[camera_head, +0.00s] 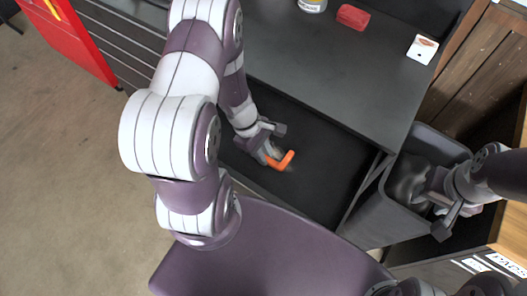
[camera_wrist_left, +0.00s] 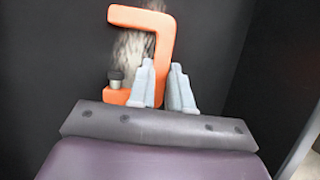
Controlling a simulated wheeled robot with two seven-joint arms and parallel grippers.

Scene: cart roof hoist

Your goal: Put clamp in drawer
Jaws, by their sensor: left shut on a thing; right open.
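The orange clamp (camera_head: 283,160) is C-shaped and is held at my left gripper (camera_head: 266,150) over the dark open drawer (camera_head: 310,185). In the left wrist view the clamp (camera_wrist_left: 140,15) stands up beyond the fingers of my left gripper (camera_wrist_left: 168,88), which are shut on its side bar. A dark screw end shows at the clamp's lower left. The drawer floor is behind it; I cannot tell whether the clamp touches it. My right gripper (camera_head: 440,205) is at the right, by a grey bin, open; its fingers are partly hidden.
The dark workbench top (camera_head: 345,75) lies beyond the drawer. It holds a red block (camera_head: 353,17), a can (camera_head: 312,5) and a white piece (camera_head: 422,48). A grey bin (camera_head: 375,210) with a dark bag stands right of the drawer. A red panel (camera_head: 75,40) is at the far left.

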